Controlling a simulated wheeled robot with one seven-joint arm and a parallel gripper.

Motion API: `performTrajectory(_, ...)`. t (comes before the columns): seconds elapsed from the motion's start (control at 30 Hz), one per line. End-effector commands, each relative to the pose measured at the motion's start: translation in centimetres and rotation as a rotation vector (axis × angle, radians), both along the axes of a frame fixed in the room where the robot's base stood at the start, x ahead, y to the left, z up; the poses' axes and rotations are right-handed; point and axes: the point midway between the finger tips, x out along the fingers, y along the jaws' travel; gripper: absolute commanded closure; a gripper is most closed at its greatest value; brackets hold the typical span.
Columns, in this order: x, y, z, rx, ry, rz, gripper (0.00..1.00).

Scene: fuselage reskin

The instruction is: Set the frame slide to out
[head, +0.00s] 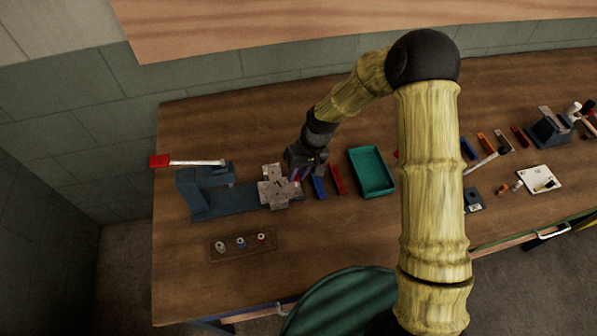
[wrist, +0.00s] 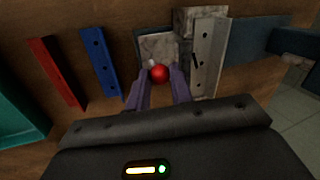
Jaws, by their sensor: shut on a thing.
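My gripper (wrist: 161,84) is shut on a red ball knob (wrist: 159,72), with one purple finger on each side of it. The knob stands in front of a pale metal block (wrist: 158,47), beside an upright grey plate (wrist: 208,55). In the head view my gripper (head: 304,168) is at the right edge of the grey metal slide assembly (head: 273,190); the knob is hidden there. The assembly sits at the right end of a blue-grey base (head: 232,200). I cannot tell the slide's setting from any marking.
A blue-grey C-shaped frame with a red-handled lever (head: 160,161) stands left. Blue (head: 319,188) and red (head: 337,179) strips and a green tray (head: 371,172) lie right of my gripper. A wooden holder (head: 242,246) with small round parts lies in front.

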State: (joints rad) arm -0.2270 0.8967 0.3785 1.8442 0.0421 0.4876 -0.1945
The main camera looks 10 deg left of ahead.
Motion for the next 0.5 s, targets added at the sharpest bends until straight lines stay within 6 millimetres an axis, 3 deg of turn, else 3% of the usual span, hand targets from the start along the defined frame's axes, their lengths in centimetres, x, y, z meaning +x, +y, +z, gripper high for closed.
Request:
performTrajectory(0.2,0.31,-0.43,0.02,-0.006,-0.004,-0.004,1.00)
performTrajectory(0.23,0.32,-0.45,0.01,-0.006,-0.004,-0.004,0.74)
performTrajectory(0.3,0.31,-0.44,0.01,-0.005,-0.005,-0.004,0.60)
performTrajectory(0.33,0.30,-0.42,0.01,-0.004,-0.004,-0.004,0.56)
performTrajectory(0.5,0.18,-0.26,-0.01,-0.004,-0.002,-0.002,0.56)
